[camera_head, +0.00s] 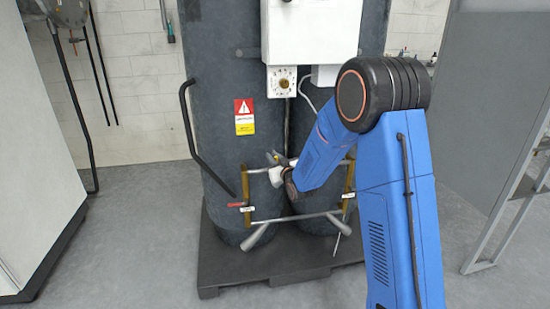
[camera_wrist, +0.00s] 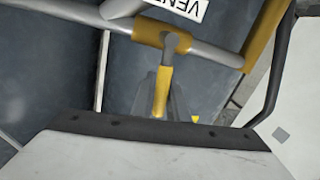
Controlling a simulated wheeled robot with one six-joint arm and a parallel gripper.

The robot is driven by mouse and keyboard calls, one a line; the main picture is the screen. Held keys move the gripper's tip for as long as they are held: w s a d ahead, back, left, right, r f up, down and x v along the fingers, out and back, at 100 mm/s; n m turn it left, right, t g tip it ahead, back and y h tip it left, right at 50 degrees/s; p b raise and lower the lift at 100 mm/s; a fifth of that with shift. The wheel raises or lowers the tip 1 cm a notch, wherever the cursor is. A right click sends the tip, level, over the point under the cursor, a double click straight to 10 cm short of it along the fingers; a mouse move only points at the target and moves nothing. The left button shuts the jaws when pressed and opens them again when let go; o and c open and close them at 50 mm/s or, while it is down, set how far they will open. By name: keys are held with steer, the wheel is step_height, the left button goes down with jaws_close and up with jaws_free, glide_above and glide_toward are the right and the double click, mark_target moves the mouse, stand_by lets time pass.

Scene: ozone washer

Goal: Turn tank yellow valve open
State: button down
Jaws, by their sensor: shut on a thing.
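The yellow valve handle (camera_wrist: 162,92) shows in the middle of the wrist view, on a yellow fitting (camera_wrist: 160,36) around a grey pipe (camera_wrist: 215,54). The handle points down the picture, roughly crosswise to the pipe. My gripper (camera_wrist: 163,106) is shut on the handle, with grey fingers beside and behind it. In the head view my gripper (camera_head: 274,158) is at the upper pipe, in front of the gap between two dark tanks (camera_head: 219,105). The yellow handle cannot be made out there.
A red handle (camera_head: 236,205) sits on the left vertical yellow pipe (camera_head: 246,190). Another yellow pipe (camera_head: 349,183) stands at the right. A "VENT" label (camera_wrist: 181,7) is upside down in the wrist view. A black bent rail (camera_head: 190,145) is left of the pipes. The tanks stand on a dark pallet (camera_head: 225,275).

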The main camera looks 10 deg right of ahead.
steer(key=a+n, duration=0.1)
steer(key=a+f+n, duration=0.1)
steer(key=n, duration=0.1)
steer(key=shift+a+n, duration=0.1)
steer(key=shift+n, duration=0.2)
steer(key=shift+a+f+n+g+h, duration=0.25)
steer(key=shift+a+f+n+h, duration=0.1)
steer(key=shift+n, duration=0.35)
steer(key=shift+a+f+n+g+h, duration=0.25)
steer(key=shift+a+n, duration=0.05)
steer(key=shift+n, duration=0.4)
steer(key=c, duration=1.7)
jaws_free()
